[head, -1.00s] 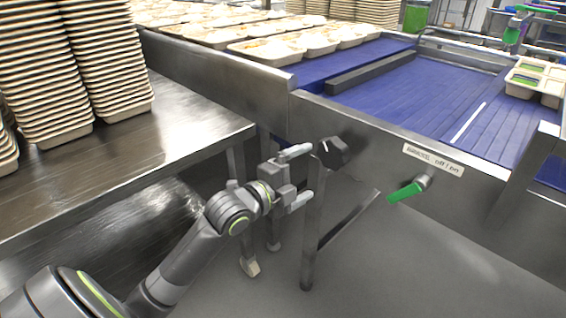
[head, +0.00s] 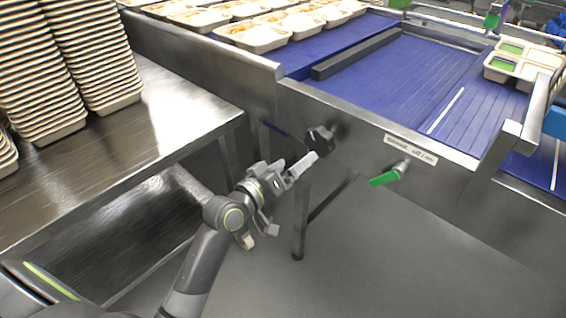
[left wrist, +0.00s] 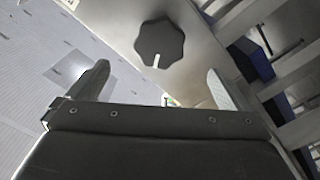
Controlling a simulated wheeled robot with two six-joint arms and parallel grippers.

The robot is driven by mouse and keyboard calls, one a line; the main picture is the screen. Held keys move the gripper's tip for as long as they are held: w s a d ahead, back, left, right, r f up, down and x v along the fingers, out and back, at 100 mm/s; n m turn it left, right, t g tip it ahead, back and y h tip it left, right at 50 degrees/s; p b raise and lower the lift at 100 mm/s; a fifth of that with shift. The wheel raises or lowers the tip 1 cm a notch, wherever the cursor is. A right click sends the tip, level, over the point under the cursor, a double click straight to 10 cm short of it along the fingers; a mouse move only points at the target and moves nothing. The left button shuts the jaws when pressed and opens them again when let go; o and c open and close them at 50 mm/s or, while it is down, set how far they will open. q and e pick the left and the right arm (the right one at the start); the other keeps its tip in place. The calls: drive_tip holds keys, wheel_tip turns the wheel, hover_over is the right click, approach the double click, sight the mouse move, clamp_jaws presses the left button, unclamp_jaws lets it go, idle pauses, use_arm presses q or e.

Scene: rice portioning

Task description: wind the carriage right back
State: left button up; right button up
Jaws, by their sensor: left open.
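A dark lobed knob (head: 320,137) sits on the steel side of the conveyor. It also shows in the left wrist view (left wrist: 160,43), face-on with a pale mark on it, beyond the fingertips. My left gripper (head: 290,193) is open and empty, just in front of and below the knob. In the left wrist view its two fingers (left wrist: 158,82) stand wide apart, with the knob above the gap between them and not gripped. A dark grey bar (head: 357,54) lies across the blue belt; I cannot tell whether it is the carriage. My right gripper is not in view.
A green lever (head: 385,179) under an off/on label (head: 411,149) is right of the knob. A conveyor leg (head: 301,215) stands close by the gripper. A steel table (head: 165,110) with stacked trays (head: 105,60) is at left. Filled trays (head: 262,38) stand on the belt.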

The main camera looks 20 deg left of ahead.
sight(316, 145)
use_arm(q)
drive_tip(key=b+x, duration=0.1)
drive_tip(key=x, duration=0.9)
drive_tip(key=shift+w+d, duration=0.1)
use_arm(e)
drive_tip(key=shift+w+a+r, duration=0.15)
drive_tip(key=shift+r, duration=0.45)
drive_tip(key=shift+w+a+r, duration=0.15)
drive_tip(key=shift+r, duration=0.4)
use_arm(q)
drive_tip(key=c, duration=1)
drive_tip(key=shift+f+m+b, duration=0.25)
drive_tip(key=shift+m+b, duration=0.45)
drive_tip(key=shift+b, duration=0.05)
drive_tip(key=shift+c, duration=0.2)
drive_tip(key=shift+m+b, duration=0.35)
drive_tip(key=shift+m, duration=0.35)
drive_tip(key=shift+r, duration=0.15)
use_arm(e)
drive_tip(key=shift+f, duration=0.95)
